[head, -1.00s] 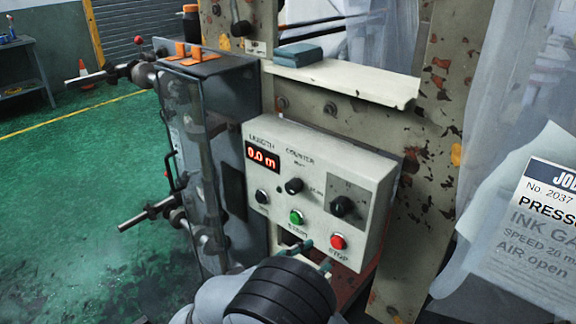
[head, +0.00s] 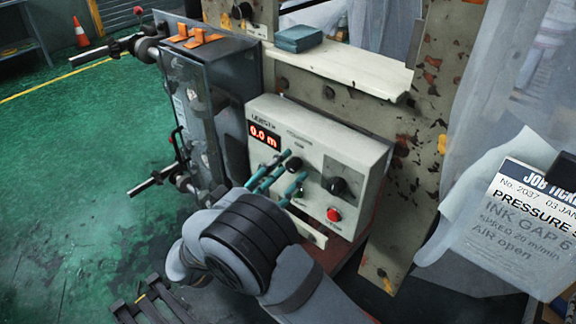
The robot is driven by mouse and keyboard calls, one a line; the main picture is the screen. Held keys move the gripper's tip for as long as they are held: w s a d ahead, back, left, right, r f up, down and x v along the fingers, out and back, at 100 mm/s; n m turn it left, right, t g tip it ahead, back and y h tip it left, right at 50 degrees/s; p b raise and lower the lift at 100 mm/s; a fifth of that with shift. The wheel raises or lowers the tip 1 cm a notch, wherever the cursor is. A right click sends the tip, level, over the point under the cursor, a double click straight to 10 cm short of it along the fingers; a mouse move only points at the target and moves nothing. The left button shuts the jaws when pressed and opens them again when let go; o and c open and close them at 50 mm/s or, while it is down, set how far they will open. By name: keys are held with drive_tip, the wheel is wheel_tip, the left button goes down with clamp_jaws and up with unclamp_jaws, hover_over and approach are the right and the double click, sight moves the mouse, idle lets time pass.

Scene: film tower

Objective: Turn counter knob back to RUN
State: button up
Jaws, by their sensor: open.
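The cream control box (head: 348,160) carries a red display (head: 263,136) reading 0.0 m. The black counter knob (head: 293,164) sits below the small COUNTER lettering, whose words are too blurred to read now. My gripper (head: 293,167) is in front of the panel with its teal fingers open. In the picture the fingertips lie on either side of the counter knob. I cannot tell whether they touch it or how far they are from the panel. The knob's pointer direction is not clear. The fingers and wrist cover the lower left of the panel.
A larger black dial (head: 338,186) and a red STOP button (head: 333,215) are close to the right of my fingers. A cream shelf (head: 345,75) juts out above the box. A job ticket (head: 530,215) hangs at the right. Green floor (head: 80,170) is open at the left.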

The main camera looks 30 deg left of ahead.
drive_tip(key=shift+w, duration=0.55)
clamp_jaws()
